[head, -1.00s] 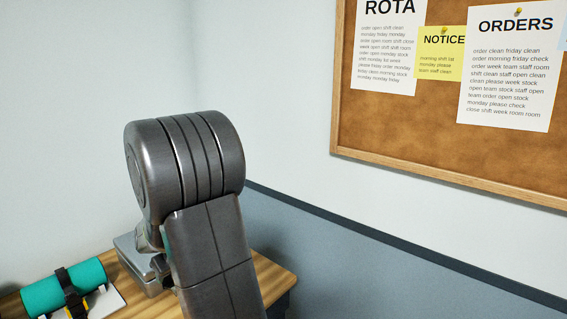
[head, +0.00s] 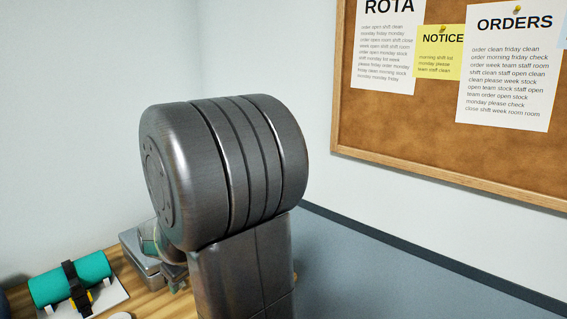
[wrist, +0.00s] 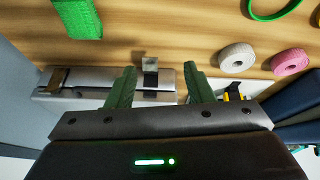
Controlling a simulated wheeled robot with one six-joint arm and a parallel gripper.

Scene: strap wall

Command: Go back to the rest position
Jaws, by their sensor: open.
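My gripper (wrist: 156,90) shows in the wrist view, its two green fingers apart with nothing between them. Beyond the fingertips lies the wooden table (wrist: 150,28). A grey metal device (wrist: 90,84) with a small upright tab (wrist: 150,66) sits on the table behind the fingers; I cannot tell how far it is from them.
In the head view a teal roll (head: 72,279) with a black strap rests on a white holder (head: 110,300). A corkboard (head: 400,125) hangs on the wall. The wrist view shows a white roll (wrist: 237,58), a pink roll (wrist: 290,62), a green ring (wrist: 274,14) and a green strap (wrist: 80,18).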

